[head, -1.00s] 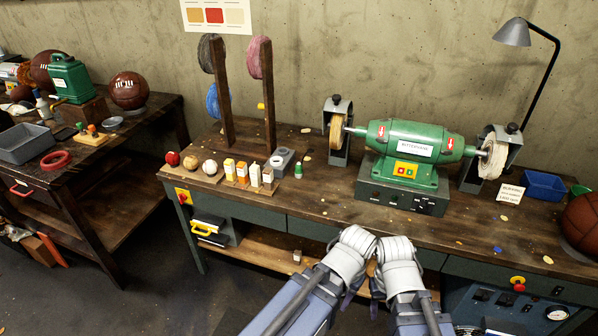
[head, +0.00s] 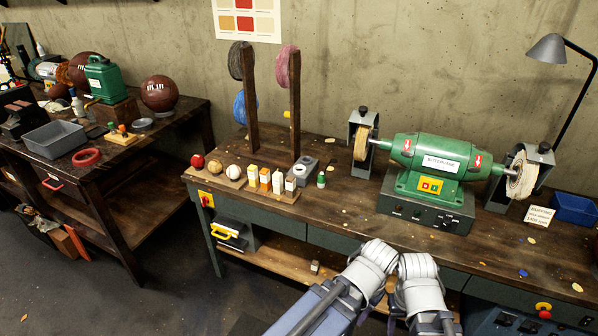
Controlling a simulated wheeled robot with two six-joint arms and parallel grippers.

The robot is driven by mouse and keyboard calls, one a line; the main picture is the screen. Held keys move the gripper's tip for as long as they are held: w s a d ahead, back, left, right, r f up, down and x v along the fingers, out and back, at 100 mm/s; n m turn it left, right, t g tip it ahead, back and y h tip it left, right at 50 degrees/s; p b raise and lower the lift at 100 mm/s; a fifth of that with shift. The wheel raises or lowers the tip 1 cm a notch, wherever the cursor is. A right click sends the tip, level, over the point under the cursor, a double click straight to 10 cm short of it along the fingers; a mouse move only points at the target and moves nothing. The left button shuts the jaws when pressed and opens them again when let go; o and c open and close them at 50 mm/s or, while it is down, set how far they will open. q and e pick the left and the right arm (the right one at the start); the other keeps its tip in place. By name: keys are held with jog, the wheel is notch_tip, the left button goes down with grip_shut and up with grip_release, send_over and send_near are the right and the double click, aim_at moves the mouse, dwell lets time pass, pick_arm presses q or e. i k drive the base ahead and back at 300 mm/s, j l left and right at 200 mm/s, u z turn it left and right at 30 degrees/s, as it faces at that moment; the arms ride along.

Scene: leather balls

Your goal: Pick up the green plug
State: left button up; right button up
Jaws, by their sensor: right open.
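A small green piece stands with an orange one on a wooden block (head: 122,138) on the left table; at this size I cannot make out its shape. Another small green piece (head: 321,181) stands on the right bench, beside a grey block (head: 304,170). I cannot tell for sure which is the green plug. My two arms come in at the bottom, folded close together. My right gripper (head: 393,299) is open, mostly hidden behind its arm, low in front of the bench and far from both green pieces. My left gripper is hidden behind its arm.
A green grinder (head: 431,160) fills the bench's middle. The left table holds a grey bin (head: 54,138), red ring (head: 86,157) and green canister (head: 104,80). Floor is open between tables.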

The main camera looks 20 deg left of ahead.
aim_at(320, 182)
jog(key=i+j, duration=0.35)
jog(key=i, duration=0.15)
jog(key=i+j, duration=0.3)
jog(key=i, duration=0.25)
jog(key=j+u, duration=0.05)
